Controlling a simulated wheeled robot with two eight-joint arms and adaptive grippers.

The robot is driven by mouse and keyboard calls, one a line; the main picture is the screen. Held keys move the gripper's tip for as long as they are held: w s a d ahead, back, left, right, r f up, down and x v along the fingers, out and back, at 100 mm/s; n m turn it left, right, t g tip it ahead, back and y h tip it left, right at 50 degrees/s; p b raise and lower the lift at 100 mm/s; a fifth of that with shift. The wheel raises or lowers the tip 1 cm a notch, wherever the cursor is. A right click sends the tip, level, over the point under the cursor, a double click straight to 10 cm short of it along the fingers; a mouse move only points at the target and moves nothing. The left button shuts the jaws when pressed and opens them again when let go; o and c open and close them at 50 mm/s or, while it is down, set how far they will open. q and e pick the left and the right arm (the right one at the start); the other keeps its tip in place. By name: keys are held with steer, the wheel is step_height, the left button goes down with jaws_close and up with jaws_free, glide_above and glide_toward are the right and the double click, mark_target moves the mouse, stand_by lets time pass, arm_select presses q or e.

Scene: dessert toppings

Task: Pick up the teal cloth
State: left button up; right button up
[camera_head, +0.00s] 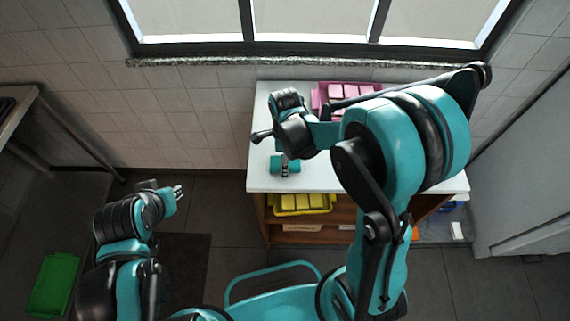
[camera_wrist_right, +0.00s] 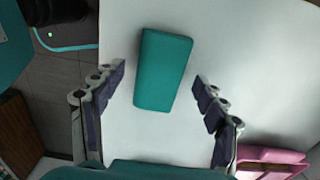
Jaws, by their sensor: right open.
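The teal cloth (camera_head: 277,164) is a small folded block lying on the white table. In the right wrist view, the cloth (camera_wrist_right: 162,70) lies slightly tilted between and beyond the fingers of my right gripper (camera_wrist_right: 160,82). The fingers are spread wide, with white table visible on both sides of the cloth, and hold nothing. In the head view, my right gripper (camera_head: 283,160) is over the table and a dark finger covers part of the cloth. My left gripper (camera_head: 177,192) is left of the table over the floor; its finger opening is too small to make out.
The white table (camera_head: 262,105) stands below the window wall. A pink tray (camera_head: 316,103) with pink pieces is at its back. A yellow tray (camera_head: 305,210) sits on the shelf below. A green bin (camera_head: 53,284) is on the floor at left.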

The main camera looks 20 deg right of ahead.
steer(key=c, duration=1.2)
steer(key=shift+r, duration=0.1)
step_height(320, 180, up, 4)
steer(key=shift+r+p, duration=0.1)
steer(key=shift+p, duration=0.95)
steer(key=s+d+r+p, duration=0.1)
steer(key=s+d+r, duration=0.1)
steer(key=d, duration=0.3)
steer(key=s+d+r+p, duration=0.2)
steer(key=d+r, duration=0.2)
steer(key=d, duration=0.1)
steer(key=shift+s+d+r, duration=0.35)
steer(key=shift+d, duration=0.05)
steer(key=o, duration=0.6)
steer(key=shift+c, duration=0.2)
steer(key=c, duration=0.5)
steer(key=shift+f, duration=0.1)
